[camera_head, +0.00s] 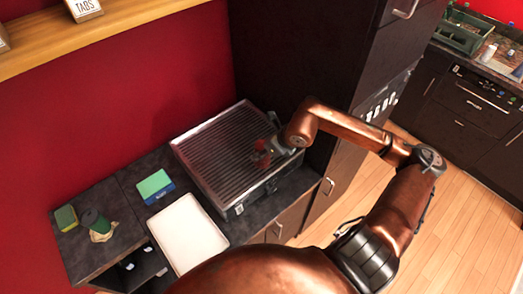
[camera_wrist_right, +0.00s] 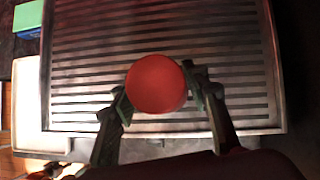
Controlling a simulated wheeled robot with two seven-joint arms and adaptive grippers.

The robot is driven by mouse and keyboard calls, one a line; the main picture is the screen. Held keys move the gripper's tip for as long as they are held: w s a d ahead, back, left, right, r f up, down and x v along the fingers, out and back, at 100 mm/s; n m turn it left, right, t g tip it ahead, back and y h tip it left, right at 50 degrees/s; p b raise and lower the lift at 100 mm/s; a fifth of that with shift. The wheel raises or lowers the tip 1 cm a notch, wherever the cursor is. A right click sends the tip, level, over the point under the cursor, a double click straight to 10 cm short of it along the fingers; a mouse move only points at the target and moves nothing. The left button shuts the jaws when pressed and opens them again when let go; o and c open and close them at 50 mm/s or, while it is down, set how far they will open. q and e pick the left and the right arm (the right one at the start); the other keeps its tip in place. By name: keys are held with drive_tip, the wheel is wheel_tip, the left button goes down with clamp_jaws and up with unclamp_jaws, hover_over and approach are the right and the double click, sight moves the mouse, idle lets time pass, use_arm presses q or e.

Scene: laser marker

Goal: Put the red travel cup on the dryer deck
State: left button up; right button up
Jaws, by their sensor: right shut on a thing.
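The red travel cup (camera_wrist_right: 157,84) is between the two fingers of my right gripper (camera_wrist_right: 160,98), seen from above in the right wrist view. In the head view the cup (camera_head: 262,155) is a small red shape at the end of my right gripper (camera_head: 273,147). My right gripper is shut on the cup. Both are over the ribbed metal dryer deck (camera_head: 214,140), toward its right side. The deck also fills most of the right wrist view (camera_wrist_right: 90,45). I cannot tell whether the cup's base touches the deck. My left gripper is not in view.
A white tray (camera_head: 188,236) stands left of the deck's front. A green and blue box (camera_head: 154,186), a dark cup-like item (camera_head: 95,222) and a yellow-green sponge (camera_head: 66,217) lie on the dark counter. A tall dark cabinet (camera_head: 296,60) rises behind the deck. Most of the deck is clear.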

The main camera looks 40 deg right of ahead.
drive_tip(key=shift+f, duration=0.15)
drive_tip(key=o, duration=1.3)
drive_tip(key=v, duration=1.2)
drive_tip(key=shift+a, duration=0.1)
